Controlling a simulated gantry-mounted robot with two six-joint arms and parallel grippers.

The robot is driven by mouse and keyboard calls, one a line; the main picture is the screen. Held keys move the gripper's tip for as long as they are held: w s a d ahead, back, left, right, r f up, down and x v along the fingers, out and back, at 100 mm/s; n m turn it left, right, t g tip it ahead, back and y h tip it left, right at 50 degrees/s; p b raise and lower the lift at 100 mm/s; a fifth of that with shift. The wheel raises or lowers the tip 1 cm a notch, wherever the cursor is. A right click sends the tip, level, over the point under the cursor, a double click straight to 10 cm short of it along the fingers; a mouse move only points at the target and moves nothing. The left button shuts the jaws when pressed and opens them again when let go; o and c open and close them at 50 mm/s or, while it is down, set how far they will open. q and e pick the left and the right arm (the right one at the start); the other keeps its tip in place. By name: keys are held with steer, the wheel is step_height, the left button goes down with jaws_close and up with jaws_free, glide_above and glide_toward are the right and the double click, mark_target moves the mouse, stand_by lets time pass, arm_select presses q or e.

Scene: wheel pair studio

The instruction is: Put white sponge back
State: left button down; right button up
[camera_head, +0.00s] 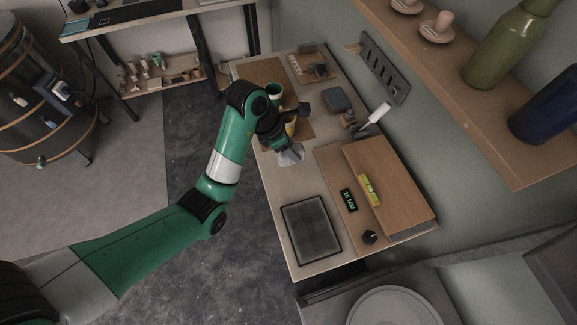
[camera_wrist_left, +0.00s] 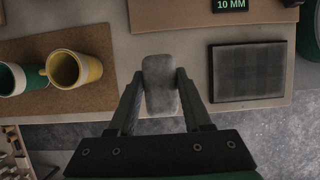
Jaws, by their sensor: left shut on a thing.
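The white sponge (camera_wrist_left: 160,92), a pale grey-white rounded block, is between the two fingers of my left gripper (camera_wrist_left: 160,78) in the left wrist view. The fingers are shut on its sides. In the head view the sponge (camera_head: 291,157) hangs at the tip of my left gripper (camera_head: 284,143), over the near edge of the table. I cannot tell its exact height above the surface. A dark square tray (camera_head: 311,231) lies on the table's front part, and it also shows to the right of the sponge in the left wrist view (camera_wrist_left: 247,71). My right gripper is not in view.
A yellow cup (camera_wrist_left: 73,69) and a green cup (camera_wrist_left: 22,78) stand on a brown mat (camera_wrist_left: 83,40) left of the sponge. A wooden board (camera_head: 391,190) with a small level (camera_head: 370,190) and a "10 MM" display (camera_head: 348,200) lies beside the tray. Bare table separates sponge and tray.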

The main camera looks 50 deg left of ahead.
arm_select(q)
step_height(320, 180, down, 4)
steer(key=b, duration=0.4)
steer(key=shift+f, duration=0.2)
step_height(320, 180, down, 3)
steer(key=shift+r+b, duration=0.15)
steer(key=shift+b, duration=0.45)
steer(key=shift+f, duration=0.3)
steer(key=shift+f, duration=0.25)
steer(key=shift+c, duration=1.7)
jaws_free()
steer(key=shift+r, duration=0.1)
